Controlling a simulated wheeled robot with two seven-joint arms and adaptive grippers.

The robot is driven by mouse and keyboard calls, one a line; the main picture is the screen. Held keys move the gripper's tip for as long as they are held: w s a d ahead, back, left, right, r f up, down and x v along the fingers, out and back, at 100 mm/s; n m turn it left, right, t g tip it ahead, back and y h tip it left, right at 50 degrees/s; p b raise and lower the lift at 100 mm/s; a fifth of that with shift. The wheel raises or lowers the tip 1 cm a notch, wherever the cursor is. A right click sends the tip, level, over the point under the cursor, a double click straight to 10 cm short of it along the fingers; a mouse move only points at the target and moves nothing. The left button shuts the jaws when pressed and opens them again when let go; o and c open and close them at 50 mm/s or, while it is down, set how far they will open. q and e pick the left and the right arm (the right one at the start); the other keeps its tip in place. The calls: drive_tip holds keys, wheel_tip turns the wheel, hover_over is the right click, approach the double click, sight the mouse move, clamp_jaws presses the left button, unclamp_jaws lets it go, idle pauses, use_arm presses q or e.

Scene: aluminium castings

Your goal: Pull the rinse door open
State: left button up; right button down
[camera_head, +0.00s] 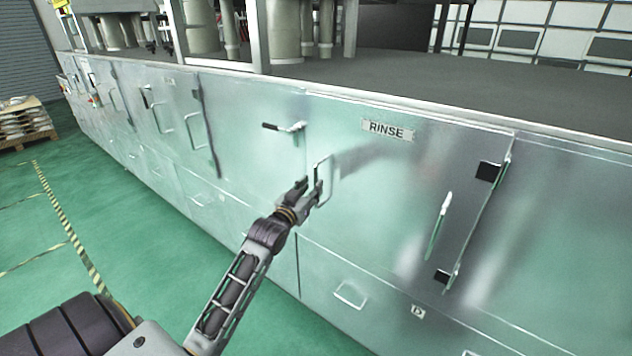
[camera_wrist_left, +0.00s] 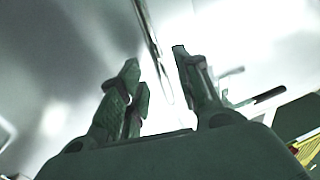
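The rinse door (camera_head: 400,190) is a shiny metal panel with a RINSE label (camera_head: 388,131) and looks flush with the housing. Its handle (camera_head: 331,168) is an upright metal bar near the door's left edge. My left gripper (camera_head: 317,187) is at this handle, partly covering its lower part. In the left wrist view the gripper (camera_wrist_left: 156,72) has its fingers apart, with the handle bar (camera_wrist_left: 151,35) running into the gap between them. I see no clear contact with either finger. My right gripper is not in view.
A latch lever with a black grip (camera_head: 284,127) sits just left of the door. Black hinges (camera_head: 488,171) are on its right. A lower panel with a handle (camera_head: 350,296) lies below. Green floor (camera_head: 130,240) is open at left; a loaded pallet (camera_head: 25,125) stands far left.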

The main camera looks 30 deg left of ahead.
sight(315, 182)
use_arm(q)
drive_tip(key=shift+w+a, duration=0.15)
drive_tip(key=shift+w, duration=0.85)
drive_tip(key=shift+w+a, duration=0.1)
drive_tip(key=shift+w, duration=0.9)
clamp_jaws()
